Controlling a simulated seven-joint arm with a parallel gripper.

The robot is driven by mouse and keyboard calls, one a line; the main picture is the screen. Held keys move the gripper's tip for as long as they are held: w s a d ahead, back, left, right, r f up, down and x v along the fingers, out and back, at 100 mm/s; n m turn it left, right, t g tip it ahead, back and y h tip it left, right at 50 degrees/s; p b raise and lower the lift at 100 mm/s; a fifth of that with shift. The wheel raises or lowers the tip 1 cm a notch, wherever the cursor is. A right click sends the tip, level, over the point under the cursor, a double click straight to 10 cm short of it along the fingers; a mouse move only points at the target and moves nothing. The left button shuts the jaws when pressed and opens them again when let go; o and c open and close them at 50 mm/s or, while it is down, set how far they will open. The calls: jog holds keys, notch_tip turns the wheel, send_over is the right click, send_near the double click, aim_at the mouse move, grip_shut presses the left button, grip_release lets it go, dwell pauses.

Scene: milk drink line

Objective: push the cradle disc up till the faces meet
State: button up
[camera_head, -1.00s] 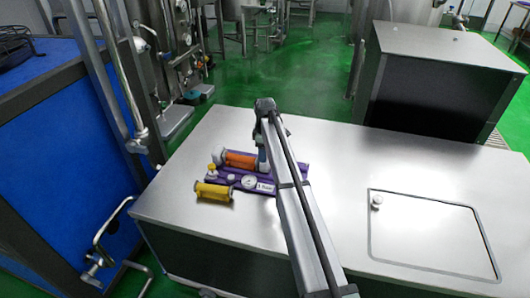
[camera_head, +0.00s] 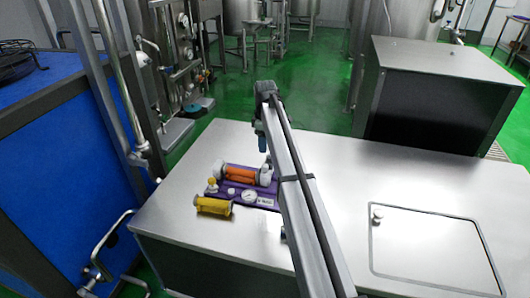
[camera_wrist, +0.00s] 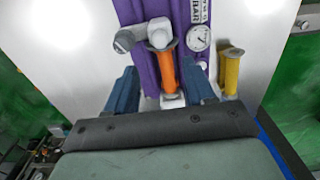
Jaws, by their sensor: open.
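An orange cylinder with pale end discs (camera_head: 241,175) lies in the purple cradle base (camera_head: 266,203). In the wrist view the orange cylinder (camera_wrist: 166,72) has a round flange at its upper end, close to a white-grey fitting (camera_wrist: 160,30). I cannot tell which disc is the cradle disc, or whether its face touches another. My gripper (camera_wrist: 163,70) is open and empty, its blue fingers on either side of the orange cylinder in the picture. In the head view one blue fingertip shows above the base, beside my arm; the rest is hidden.
A yellow cylinder (camera_head: 213,206) lies on the steel table (camera_head: 330,170) beside the base. A round gauge (camera_head: 249,196) sits on the base's front. A hatch with a knob (camera_head: 377,214) is at the right.

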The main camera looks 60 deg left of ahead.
jog(key=shift+r, duration=1)
